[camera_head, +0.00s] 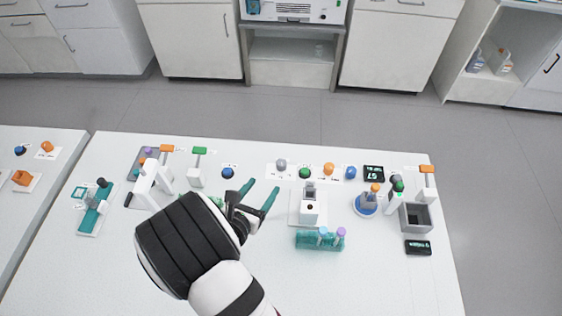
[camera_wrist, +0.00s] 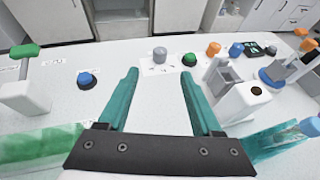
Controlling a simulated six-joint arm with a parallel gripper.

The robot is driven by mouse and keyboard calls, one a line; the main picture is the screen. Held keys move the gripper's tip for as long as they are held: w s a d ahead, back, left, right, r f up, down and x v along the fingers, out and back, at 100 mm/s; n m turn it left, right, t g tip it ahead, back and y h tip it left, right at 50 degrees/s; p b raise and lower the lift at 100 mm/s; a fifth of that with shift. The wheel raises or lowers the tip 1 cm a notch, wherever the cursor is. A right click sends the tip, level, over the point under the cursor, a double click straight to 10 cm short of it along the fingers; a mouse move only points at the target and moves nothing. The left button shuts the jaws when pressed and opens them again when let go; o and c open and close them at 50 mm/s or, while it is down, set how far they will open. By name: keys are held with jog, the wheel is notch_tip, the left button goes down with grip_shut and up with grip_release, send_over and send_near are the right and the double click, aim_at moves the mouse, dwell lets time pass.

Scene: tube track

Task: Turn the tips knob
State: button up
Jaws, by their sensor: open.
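Several round knobs stand in a row along the back of the white table; their labels are too small to read, so I cannot tell which is the tips knob. They are a blue knob (camera_head: 228,172), a grey knob (camera_head: 281,163), a green knob (camera_head: 305,172), an orange knob (camera_head: 329,168) and another blue knob (camera_head: 351,171). My gripper (camera_head: 262,187) is open and empty, in front of the row. In the wrist view the grey knob (camera_wrist: 160,54) shows between and beyond the fingertips (camera_wrist: 160,74), apart from them. The green knob (camera_wrist: 189,59) is just right of it.
A white device (camera_head: 310,211) and a teal tube rack (camera_head: 310,240) stand right of my gripper. A white post with a green handle (camera_head: 199,152) stands at its left. A blue-based stand (camera_head: 366,206) and a grey box (camera_head: 415,218) are further right.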

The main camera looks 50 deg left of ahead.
aim_at(281, 163)
jog(key=x, duration=1.4)
jog(key=shift+c, duration=0.3)
grip_shut()
